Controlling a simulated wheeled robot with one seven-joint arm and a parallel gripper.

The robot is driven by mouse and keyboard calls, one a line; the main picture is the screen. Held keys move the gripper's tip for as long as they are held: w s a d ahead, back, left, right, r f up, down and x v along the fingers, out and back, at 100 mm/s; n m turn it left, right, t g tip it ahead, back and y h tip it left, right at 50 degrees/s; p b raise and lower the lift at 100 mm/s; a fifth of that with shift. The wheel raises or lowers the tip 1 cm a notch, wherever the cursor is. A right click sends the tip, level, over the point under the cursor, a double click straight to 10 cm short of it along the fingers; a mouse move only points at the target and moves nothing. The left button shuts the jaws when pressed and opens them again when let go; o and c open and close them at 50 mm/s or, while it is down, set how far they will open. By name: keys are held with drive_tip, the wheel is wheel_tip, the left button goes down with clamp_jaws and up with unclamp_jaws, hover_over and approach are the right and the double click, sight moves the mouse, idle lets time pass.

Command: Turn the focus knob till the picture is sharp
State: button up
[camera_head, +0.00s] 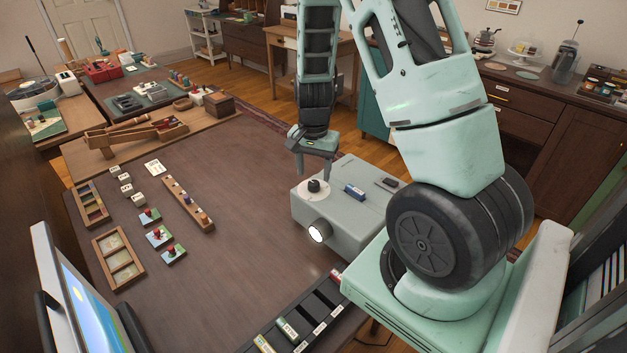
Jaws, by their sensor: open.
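A grey projector box (345,228) stands on the brown table, its lit round lens (317,234) facing the lower left. On its top is a black knob (314,185) on a white round dial, which I take for the focus knob. My gripper (313,168) points down just above and behind the knob, open, with nothing seen between its fingers. I cannot tell whether a finger touches the knob. A screen (82,300) at the lower left shows a picture with blue, yellow and green areas, seen at a steep angle; its sharpness is hard to judge.
A blue block-like part (355,192) and a dark part (387,184) are on the projector's top, right of the knob. A dark slotted tray (318,307) lies in front. Wooden trays, small blocks and a wooden rack (188,204) lie left. The table's middle is clear.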

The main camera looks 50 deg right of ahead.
sight(314, 183)
drive_tip(key=shift+f, duration=1.9)
drive_tip(key=c, duration=1)
drive_tip(key=shift+o, duration=0.2)
drive_tip(key=shift+n+b, duration=0.35)
drive_tip(key=shift+n, duration=1.25)
drive_tip(key=o, duration=1)
drive_tip(key=shift+c, duration=0.2)
drive_tip(key=shift+r, duration=0.1)
